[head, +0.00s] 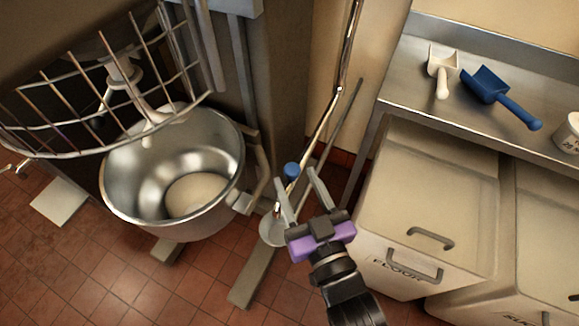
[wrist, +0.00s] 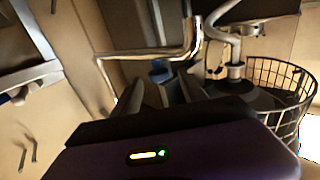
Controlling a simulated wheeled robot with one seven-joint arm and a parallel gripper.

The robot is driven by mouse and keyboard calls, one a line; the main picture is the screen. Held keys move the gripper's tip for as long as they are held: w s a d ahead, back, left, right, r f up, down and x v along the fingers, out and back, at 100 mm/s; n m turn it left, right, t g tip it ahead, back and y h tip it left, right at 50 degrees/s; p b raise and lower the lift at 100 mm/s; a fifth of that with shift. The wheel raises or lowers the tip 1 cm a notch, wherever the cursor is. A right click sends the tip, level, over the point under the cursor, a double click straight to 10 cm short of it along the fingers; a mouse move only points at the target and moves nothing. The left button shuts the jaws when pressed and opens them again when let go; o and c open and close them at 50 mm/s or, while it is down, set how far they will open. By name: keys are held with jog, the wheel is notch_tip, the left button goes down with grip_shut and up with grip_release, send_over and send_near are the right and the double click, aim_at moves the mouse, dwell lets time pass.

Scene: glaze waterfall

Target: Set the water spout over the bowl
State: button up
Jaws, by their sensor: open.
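The bowl (head: 225,150) is a large steel mixer bowl at the left of the head view, with pale contents at its bottom. The water spout (head: 322,128) is a thin metal pipe that comes down from the wall and angles toward a blue knob (head: 291,170), to the right of the bowl and not over it. My gripper (head: 296,181) is open, with its fingers either side of the knob in the picture; I cannot tell whether they touch it. In the wrist view the knob (wrist: 160,72) shows just past the fingers, below the bent pipe (wrist: 140,56). The fingers partly hide the spout's lower end.
The mixer's wire guard (head: 60,105) overhangs the bowl's left and back. A flour bin (head: 425,190) stands close to my arm's right. A steel counter (head: 400,75) holds a white scoop (head: 441,70) and a blue scoop (head: 500,97). Tiled floor (head: 205,285) is clear in front.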

aim_at(295, 176)
jog(key=shift+x, duration=1.9)
jog(key=shift+d, duration=0.1)
jog(key=shift+c, duration=0.4)
grip_shut()
